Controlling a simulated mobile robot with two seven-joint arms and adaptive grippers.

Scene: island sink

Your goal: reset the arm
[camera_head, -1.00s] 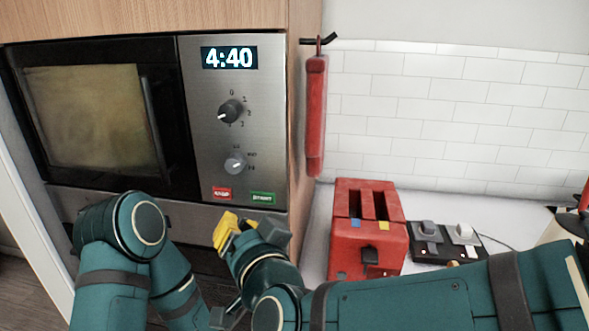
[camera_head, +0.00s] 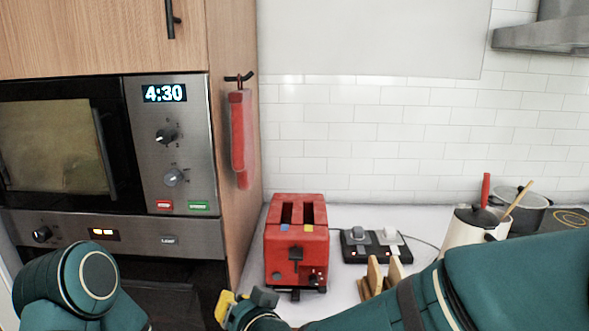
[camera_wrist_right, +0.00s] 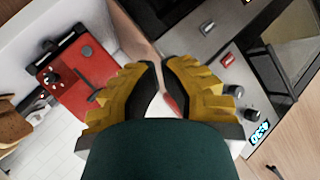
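My right arm (camera_head: 470,285), teal, crosses the lower right of the head view. Its yellow and grey gripper (camera_head: 243,303) is near the bottom edge, left of the toaster. In the right wrist view my right gripper (camera_wrist_right: 161,75) has its two fingers a little apart with nothing between them. My left arm (camera_head: 70,283) shows only as a bent teal link at the lower left. My left gripper is outside the frame.
A red toaster (camera_head: 297,246) stands on the white counter, close to my right gripper. A microwave (camera_head: 170,135) sits in the cabinet at left, above an oven (camera_head: 170,241). A red mitt (camera_head: 240,135) hangs beside it. A kettle (camera_head: 466,228) and pot (camera_head: 522,206) are at right.

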